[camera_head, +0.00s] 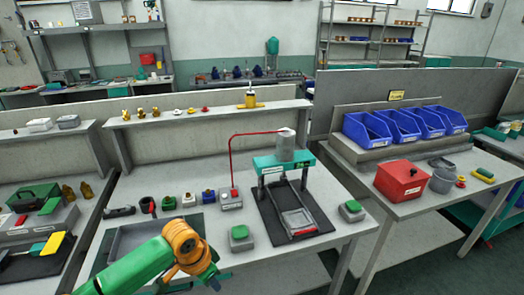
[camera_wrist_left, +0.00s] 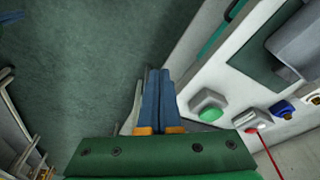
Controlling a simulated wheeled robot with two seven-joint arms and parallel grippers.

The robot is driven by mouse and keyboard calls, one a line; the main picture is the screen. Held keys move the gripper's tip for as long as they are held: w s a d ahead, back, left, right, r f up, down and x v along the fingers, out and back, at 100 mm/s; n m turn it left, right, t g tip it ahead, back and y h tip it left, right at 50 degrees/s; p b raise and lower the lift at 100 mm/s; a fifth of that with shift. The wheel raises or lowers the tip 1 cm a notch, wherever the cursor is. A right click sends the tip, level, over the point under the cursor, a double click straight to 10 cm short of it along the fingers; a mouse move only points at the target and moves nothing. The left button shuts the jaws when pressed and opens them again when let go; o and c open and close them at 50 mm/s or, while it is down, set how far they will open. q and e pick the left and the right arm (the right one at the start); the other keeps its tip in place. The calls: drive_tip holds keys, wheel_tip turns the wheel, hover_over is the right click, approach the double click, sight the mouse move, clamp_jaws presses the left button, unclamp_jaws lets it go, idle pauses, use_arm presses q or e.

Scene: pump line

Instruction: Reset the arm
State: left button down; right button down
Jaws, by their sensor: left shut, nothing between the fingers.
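My left arm, green and orange, reaches in from the bottom left of the head view. Its gripper (camera_head: 211,278) is near the front edge of the workbench (camera_head: 190,245), partly cut off by the picture's lower part. In the left wrist view, the two blue fingers (camera_wrist_left: 160,88) lie side by side, shut and empty, with dark green floor beyond them. A grey box with a green button (camera_head: 240,233) stands on the bench beyond the gripper; a green button (camera_wrist_left: 208,104) also shows right of the fingers in the wrist view. My right gripper is not in view.
A grey tray (camera_head: 130,241) lies on the bench by my left arm. A teal-topped press (camera_head: 284,162) stands on a dark mat, with a red bent rod (camera_head: 231,160) beside it. Another green button box (camera_head: 352,210) is at right. A side table holds blue bins (camera_head: 367,131) and a red box (camera_head: 402,180).

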use_arm(q)
wheel_tip(320, 180, down, 9)
drive_tip(key=w+n+t+h, duration=0.1)
drive_tip(key=w+n, duration=0.1)
drive_tip(key=s+a+f+n+y, duration=0.1)
drive_tip(key=s+a+f+n, duration=0.1)
drive_tip(key=s+f, duration=0.35)
drive_tip(key=s+a+f+n, duration=0.1)
drive_tip(key=s+a+f, duration=0.15)
drive_tip(key=f, duration=0.55)
drive_tip(key=s+f, duration=0.3)
drive_tip(key=s, duration=0.6)
drive_tip(key=s+a+f+g+y, duration=0.1)
drive_tip(key=s+f, duration=0.2)
drive_tip(key=s, duration=0.6)
drive_tip(key=s+a+f, duration=0.1)
drive_tip(key=s+f, duration=0.3)
drive_tip(key=s, duration=0.6)
drive_tip(key=shift+a+n+g+y, duration=0.25)
drive_tip(key=shift+n+g+y, duration=0.05)
drive_tip(key=shift+n+g, duration=0.1)
drive_tip(key=shift+w, duration=0.1)
